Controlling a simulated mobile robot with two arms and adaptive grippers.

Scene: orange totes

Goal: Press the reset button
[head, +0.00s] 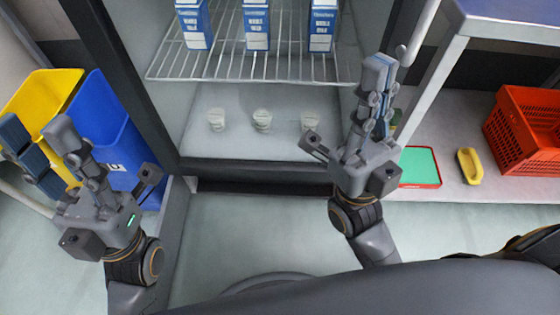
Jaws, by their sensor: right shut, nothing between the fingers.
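I cannot make out a reset button in the head view. My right gripper (378,68) is shut and empty, its fingers together and pointing up in front of the right side of an open cabinet with a wire shelf (250,67). My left gripper (36,130) is open and empty at the far left, in front of a yellow bin (42,92) and a blue bin (103,115).
Several blue-and-white cartons (256,25) stand on the shelf, with small cups (262,120) below. On the right surface are a red-rimmed green tray (418,167), a yellow object (468,166) and a red basket (522,130). The floor (250,225) ahead is clear.

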